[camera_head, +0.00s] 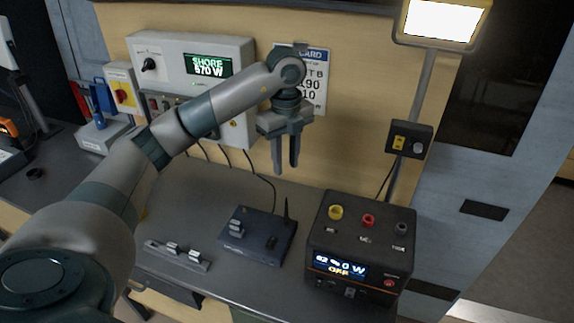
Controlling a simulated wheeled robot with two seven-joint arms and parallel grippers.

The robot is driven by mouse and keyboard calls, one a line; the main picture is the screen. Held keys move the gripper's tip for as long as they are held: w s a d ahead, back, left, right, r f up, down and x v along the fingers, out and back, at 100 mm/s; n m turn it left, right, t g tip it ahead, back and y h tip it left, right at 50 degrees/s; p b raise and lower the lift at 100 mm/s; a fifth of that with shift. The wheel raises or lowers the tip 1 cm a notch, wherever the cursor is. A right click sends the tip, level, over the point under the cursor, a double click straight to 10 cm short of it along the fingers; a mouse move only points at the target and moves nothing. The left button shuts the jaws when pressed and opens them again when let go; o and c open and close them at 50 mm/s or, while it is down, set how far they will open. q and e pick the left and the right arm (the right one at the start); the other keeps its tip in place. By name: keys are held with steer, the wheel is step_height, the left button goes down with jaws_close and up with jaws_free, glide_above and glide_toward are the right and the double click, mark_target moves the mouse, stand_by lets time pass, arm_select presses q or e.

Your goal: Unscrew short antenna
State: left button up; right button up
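A dark blue router-like box (252,247) lies on the grey counter, in the middle of the head view. A thin, short black antenna (286,209) stands upright at its back right corner. Grey blocks (236,228) sit on the box's left part, and a small dark piece (271,242) on its right part. My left gripper (285,170) points down above and behind the antenna, apart from it. Its two fingers show a gap with nothing between them. My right gripper is not in view.
A black power unit (358,250) with coloured knobs stands right of the box. A grey rack (178,257) with several small pieces lies to the left. A lamp pole (421,95) rises behind the power unit. A shore power panel (190,70) hangs at the back.

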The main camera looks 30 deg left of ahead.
arm_select(q)
steer(key=f, duration=0.1)
steer(key=p, duration=0.4)
glide_toward(286, 218)
steer(key=f, duration=0.6)
steer(key=shift+w+a, duration=0.1)
steer(key=shift+w, duration=0.1)
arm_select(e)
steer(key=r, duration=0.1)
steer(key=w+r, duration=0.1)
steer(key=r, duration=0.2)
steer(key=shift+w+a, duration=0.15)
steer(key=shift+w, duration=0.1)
arm_select(q)
steer(key=shift+c, duration=0.6)
jaws_close()
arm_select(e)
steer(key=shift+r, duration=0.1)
